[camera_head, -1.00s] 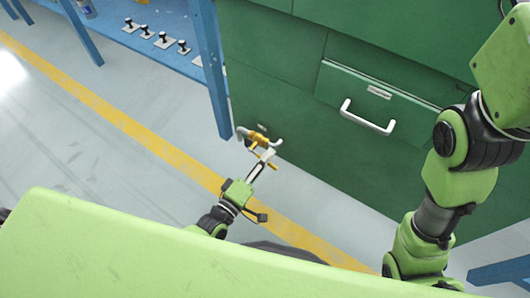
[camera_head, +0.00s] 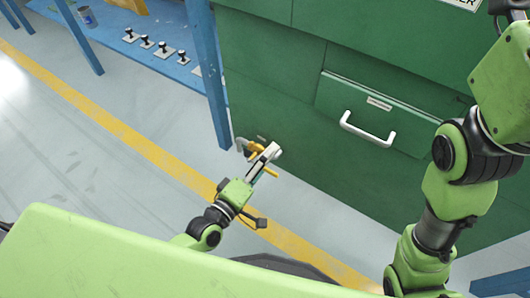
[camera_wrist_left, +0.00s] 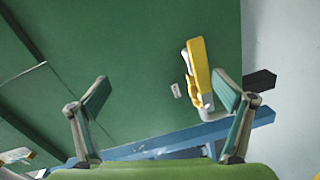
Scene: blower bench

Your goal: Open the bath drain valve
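The drain valve (camera_head: 256,147) is a small brass-yellow fitting with a grey pipe elbow, low on the green cabinet front. In the left wrist view its long yellow lever handle (camera_wrist_left: 200,63) stands nearly upright, tilted slightly, with the grey pipe end below it. My left gripper (camera_wrist_left: 160,80) is open and empty. The lever shows between its fingers, close to the right finger; whether they touch cannot be told. In the head view my left gripper (camera_head: 266,158) is in front of the valve and partly hides it.
The green cabinet (camera_head: 290,110) has a drawer with a white handle (camera_head: 368,130) right of the valve. A blue bench leg (camera_head: 209,80) stands just left of the valve. Several black knobs (camera_head: 162,48) sit on the blue shelf. The floor around the yellow line (camera_head: 120,138) is clear.

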